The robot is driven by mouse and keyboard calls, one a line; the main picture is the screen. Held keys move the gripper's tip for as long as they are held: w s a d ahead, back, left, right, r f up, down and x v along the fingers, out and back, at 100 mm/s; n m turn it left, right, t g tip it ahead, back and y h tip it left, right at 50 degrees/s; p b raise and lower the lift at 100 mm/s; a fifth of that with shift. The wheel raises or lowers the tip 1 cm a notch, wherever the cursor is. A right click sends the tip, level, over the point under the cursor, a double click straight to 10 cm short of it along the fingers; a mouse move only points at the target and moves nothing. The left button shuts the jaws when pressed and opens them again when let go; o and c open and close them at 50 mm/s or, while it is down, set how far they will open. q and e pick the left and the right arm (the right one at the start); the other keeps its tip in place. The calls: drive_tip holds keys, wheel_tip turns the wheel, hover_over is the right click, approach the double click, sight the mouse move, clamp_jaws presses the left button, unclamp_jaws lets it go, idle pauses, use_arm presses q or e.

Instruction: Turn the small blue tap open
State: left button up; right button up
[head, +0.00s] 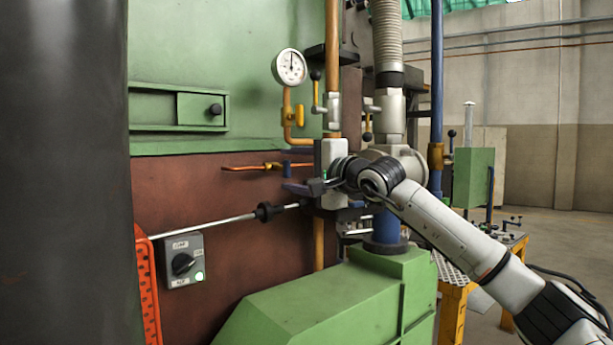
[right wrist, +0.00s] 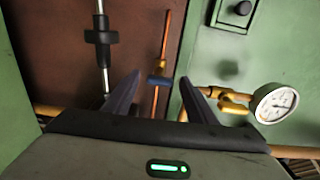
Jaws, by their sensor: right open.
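The small blue tap (right wrist: 160,80) has a short blue handle across a thin copper pipe with brass fittings, in front of the red-brown furnace wall. It also shows in the head view (head: 287,165), partly hidden near my fingers. In the right wrist view, the tap appears in the gap between the fingertips (right wrist: 159,78). I see no grip on it, and I cannot tell whether a finger touches it. My left gripper is not in view.
A white-faced gauge (head: 290,67) and a yellow-handled valve (head: 294,116) are above the gripper. A steel rod with a black knob (head: 268,211) runs below. A grey switch box (head: 183,261) is lower left. A green housing (head: 330,300) fills the lower middle.

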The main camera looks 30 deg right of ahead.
drive_tip(key=s+d+b, duration=0.1)
drive_tip(key=s+b, duration=0.1)
drive_tip(key=s, duration=0.6)
drive_tip(key=shift+s, duration=0.1)
drive_tip(key=shift+d+f, duration=0.1)
